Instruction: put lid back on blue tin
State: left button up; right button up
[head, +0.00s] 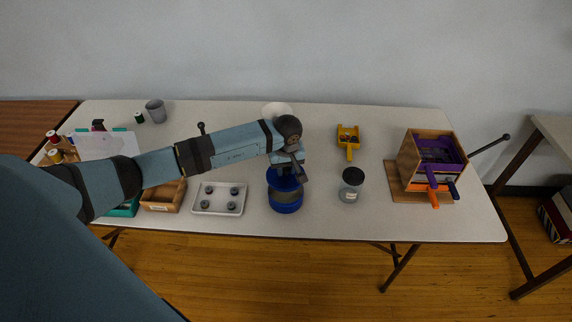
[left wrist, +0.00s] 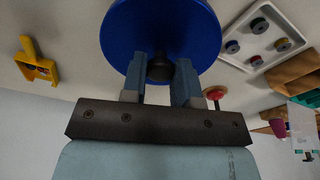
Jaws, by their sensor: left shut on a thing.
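The blue tin (head: 286,207) stands on the table near its front edge, in the middle of the head view. The round blue lid (head: 273,180) is directly over it, with a greyish band showing between lid and tin base. My left gripper (head: 287,172) points down and is shut on the lid's dark knob. In the left wrist view the fingers (left wrist: 159,85) sit on both sides of the knob, and the blue lid (left wrist: 130,30) hides the tin. I cannot tell whether the lid touches the rim. My right gripper is not in view.
A white tray (head: 219,211) with several dark round pieces and a wooden box (head: 154,204) lie left of the tin. A dark-lidded jar (head: 351,190) stands to the right, with a yellow scoop (head: 348,131) behind. A wooden stand (head: 408,162) is farther right.

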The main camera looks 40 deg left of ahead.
aim_at(286, 175)
pick_arm(q)
notch_tip(286, 175, down, 4)
jog(key=shift+r+b, duration=0.2)
jog(key=shift+b, duration=0.6)
jog(key=shift+f+b, duration=0.85)
jog(key=shift+f, duration=0.05)
jog(key=shift+b, duration=0.35)
dwell(0.3)
jog(key=shift+f+b, duration=0.2)
jog(key=shift+b, duration=0.35)
dwell(0.8)
dwell(0.3)
jog(key=o, duration=1.5)
jog(key=shift+c, duration=0.2)
jog(key=shift+r, duration=0.15)
